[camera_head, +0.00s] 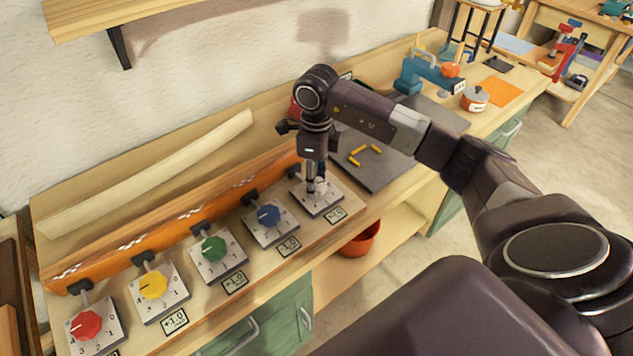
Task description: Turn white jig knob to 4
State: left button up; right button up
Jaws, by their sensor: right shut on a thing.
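My right gripper (315,182) points down and is shut on the white knob at the far right of the row of jig knobs. The fingers hide most of the white knob, and its pointer setting cannot be read. The knob's pale square dial plate (332,203) shows around the fingertips. My left gripper is not in view.
A pale bent lath (150,178) lies behind. A dark mat (385,172) with yellow sticks lies right of my gripper.

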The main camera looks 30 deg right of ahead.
jog(key=m+b, duration=0.1)
jog(key=m, duration=0.3)
jog(key=shift+m, duration=0.3)
jog(key=m+b, duration=0.1)
jog(key=m, duration=0.2)
jog(key=shift+m, duration=0.3)
jog(key=m, duration=0.9)
jog(key=shift+w+r+b, duration=0.1)
jog(key=shift+b, duration=0.2)
jog(key=m, duration=0.4)
jog(key=shift+m, duration=0.3)
jog(key=m, duration=0.3)
jog(key=shift+d+m+p, duration=0.1)
jog(key=shift+m+p, duration=0.2)
jog(key=m, duration=0.4)
jog(key=shift+r+p, duration=0.1)
jog(key=shift+p, duration=0.3)
jog(key=shift+m+p, duration=0.35)
jog(key=shift+m, duration=1.85)
